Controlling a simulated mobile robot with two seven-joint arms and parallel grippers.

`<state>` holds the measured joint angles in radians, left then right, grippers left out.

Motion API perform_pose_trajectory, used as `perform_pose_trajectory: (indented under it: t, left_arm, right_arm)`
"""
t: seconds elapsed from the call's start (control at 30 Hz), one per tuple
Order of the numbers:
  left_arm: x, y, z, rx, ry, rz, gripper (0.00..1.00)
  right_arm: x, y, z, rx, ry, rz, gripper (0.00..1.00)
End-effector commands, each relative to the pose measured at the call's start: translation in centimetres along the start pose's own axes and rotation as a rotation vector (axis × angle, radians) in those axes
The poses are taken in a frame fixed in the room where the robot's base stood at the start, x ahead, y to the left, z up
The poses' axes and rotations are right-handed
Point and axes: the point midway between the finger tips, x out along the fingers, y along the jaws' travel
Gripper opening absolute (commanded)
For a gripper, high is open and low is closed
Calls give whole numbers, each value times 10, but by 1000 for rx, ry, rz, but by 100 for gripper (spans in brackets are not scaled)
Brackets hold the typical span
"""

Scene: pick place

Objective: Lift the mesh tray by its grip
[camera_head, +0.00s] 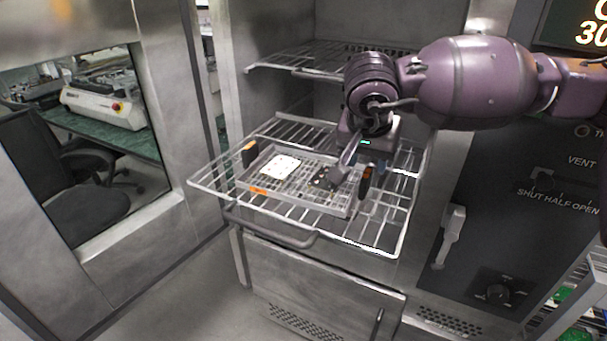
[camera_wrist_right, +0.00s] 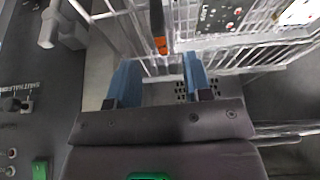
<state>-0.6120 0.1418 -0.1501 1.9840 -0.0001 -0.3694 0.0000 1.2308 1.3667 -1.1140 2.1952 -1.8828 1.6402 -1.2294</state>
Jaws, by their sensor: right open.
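The mesh tray (camera_head: 300,203) rests on a pulled-out wire rack inside the open oven. It holds a white plate-like piece (camera_head: 281,167) and a dark board (camera_head: 326,177). Its near-right grip (camera_head: 366,180) is dark with orange; another dark grip (camera_head: 250,153) stands at its left end. My right gripper (camera_head: 352,163) is above the tray's right end. In the right wrist view the blue fingers (camera_wrist_right: 159,64) are apart, and the dark and orange grip (camera_wrist_right: 158,30) lies ahead, in line with the gap between them. Nothing is held. My left gripper is not in view.
The wire rack (camera_head: 375,247) sticks out of the oven with a front bar. Another rack (camera_head: 290,58) is above it. The oven door (camera_head: 170,215) stands open at left. A control panel with a lever (camera_head: 450,235) is at right.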

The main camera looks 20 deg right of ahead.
Motion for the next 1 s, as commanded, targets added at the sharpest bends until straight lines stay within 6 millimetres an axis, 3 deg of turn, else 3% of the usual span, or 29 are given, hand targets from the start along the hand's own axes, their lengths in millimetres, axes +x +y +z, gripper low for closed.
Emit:
perform_pose_trajectory:
  t: [0.17, 0.5, 0.83, 1.0]
  left_arm:
    - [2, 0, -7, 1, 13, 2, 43]
    - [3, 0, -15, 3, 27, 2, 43]
    - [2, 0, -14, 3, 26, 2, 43]
    - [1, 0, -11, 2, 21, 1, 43]
  right_arm:
    - [10, 0, 0, 0, -2, 0, 46]
    - [52, -1, 0, 2, -3, 1, 46]
    - [57, -1, 0, 1, -2, 0, 46]
    - [57, -1, 0, 1, -2, 0, 20]
